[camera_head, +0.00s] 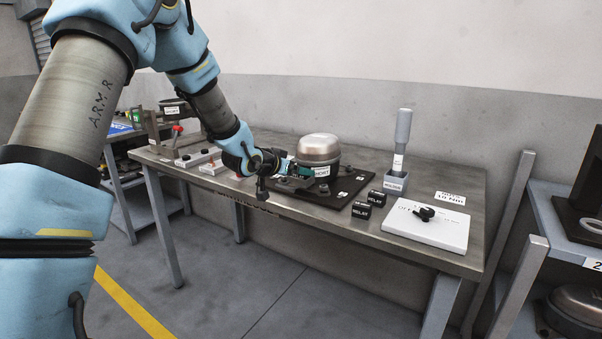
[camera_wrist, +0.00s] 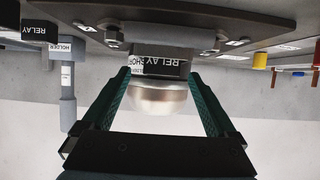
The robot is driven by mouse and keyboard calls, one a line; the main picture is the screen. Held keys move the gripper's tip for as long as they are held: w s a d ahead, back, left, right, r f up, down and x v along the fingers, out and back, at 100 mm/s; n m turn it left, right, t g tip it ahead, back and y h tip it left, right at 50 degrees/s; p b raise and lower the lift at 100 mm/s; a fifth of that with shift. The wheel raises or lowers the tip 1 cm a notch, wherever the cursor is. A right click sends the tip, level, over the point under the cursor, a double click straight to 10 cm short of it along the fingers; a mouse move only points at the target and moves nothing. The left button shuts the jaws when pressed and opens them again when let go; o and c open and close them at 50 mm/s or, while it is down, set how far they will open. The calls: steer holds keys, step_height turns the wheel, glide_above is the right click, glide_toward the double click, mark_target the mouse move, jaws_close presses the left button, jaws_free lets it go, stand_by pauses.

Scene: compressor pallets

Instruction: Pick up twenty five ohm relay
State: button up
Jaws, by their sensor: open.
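Two black blocks labelled RELAY, a back one (camera_head: 376,198) and a front one (camera_head: 361,210), sit on the bench; one (camera_wrist: 38,30) also shows at the upper left of the wrist view. No resistance value is readable on them. Another black relay (camera_wrist: 160,66), its label partly reading SHORT, is on the side of the metal dome compressor (camera_head: 319,148), which also shows in the wrist view (camera_wrist: 160,98). My gripper (camera_wrist: 158,72) is open, its green fingertips on either side of this relay. Contact cannot be told. In the head view my gripper (camera_head: 300,172) is beside the compressor.
The compressor stands on a dark plate (camera_head: 345,192) on the bench (camera_head: 455,183). A grey handled tool (camera_head: 402,140) stands in a holder (camera_head: 393,184). A white pad (camera_head: 440,232) with a black device lies at the right. Small fixtures lie at the left.

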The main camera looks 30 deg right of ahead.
steer(key=shift+x, duration=0.85)
steer(key=c, duration=1.5)
steer(key=shift+o, duration=0.2)
steer(key=shift+w, duration=0.1)
